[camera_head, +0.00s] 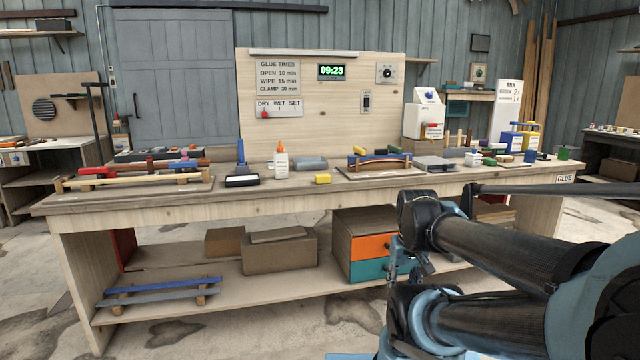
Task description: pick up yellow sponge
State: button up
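A small yellow block (322,179), which looks like the sponge, lies on the workbench top (250,200) near its front edge, left of the curved wooden piece. My arm reaches in from the lower right, in front of the bench. Dark linkage parts that seem to be my gripper (412,264) hang below the arm's end, in front of the drawers, lower than the bench top and right of the yellow block. Its fingers cannot be made out clearly, and nothing held is visible.
A white bottle (281,162) and a grey block (310,163) stand behind the yellow block. A dark tool with an upright handle (241,168) is to its left. A curved laminated piece (379,161) sits on a board to its right. Bench top in front is clear.

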aim_at(323, 179)
jog(key=u, duration=0.05)
jog(key=i, duration=1)
jog(key=z, duration=0.05)
